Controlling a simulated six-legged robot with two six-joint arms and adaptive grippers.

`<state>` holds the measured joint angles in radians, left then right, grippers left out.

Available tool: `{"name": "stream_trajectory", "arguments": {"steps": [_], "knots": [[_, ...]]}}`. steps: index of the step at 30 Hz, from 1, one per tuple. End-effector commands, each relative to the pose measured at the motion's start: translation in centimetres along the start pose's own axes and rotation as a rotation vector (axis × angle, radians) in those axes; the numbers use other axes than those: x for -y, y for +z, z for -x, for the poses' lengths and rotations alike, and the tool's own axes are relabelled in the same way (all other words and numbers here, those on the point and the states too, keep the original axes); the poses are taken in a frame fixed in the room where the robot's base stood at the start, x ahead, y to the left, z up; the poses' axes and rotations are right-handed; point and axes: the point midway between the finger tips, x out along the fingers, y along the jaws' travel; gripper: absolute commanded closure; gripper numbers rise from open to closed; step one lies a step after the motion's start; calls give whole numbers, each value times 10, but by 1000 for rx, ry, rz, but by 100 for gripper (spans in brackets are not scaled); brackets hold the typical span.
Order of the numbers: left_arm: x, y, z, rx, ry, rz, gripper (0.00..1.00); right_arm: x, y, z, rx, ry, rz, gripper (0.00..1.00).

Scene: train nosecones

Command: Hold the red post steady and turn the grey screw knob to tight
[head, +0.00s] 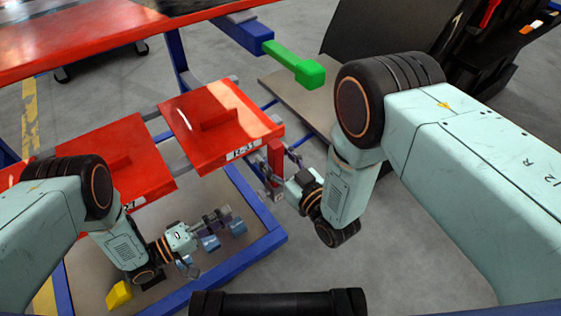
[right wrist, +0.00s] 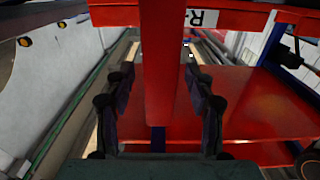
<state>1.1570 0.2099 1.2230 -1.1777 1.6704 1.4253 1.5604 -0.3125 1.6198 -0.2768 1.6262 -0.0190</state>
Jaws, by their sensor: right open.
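The red post (head: 275,156) stands upright below the front corner of the right red panel in the head view. In the right wrist view the red post (right wrist: 157,70) runs down the middle of the picture. My right gripper (head: 283,163) is beside the post. Its dark fingers are open, one on each side of the post, with visible gaps. I cannot make out the grey screw knob for certain.
Two red panels (head: 216,122) sit on the blue frame (head: 269,243). A green-ended bar (head: 305,70) juts out above. Grey floor is free at the front right.

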Motion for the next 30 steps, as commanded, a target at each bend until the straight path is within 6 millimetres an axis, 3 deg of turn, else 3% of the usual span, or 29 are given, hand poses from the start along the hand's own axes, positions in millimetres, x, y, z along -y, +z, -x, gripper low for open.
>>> {"name": "stream_trajectory", "arguments": {"steps": [6,25,30], "knots": [[0,0,0,0,0,0,62,0,0,0,0,0,0,46],[0,0,0,0,0,0,62,0,0,0,0,0,0,100],[0,0,0,0,0,0,62,0,0,0,0,0,0,100]]}}
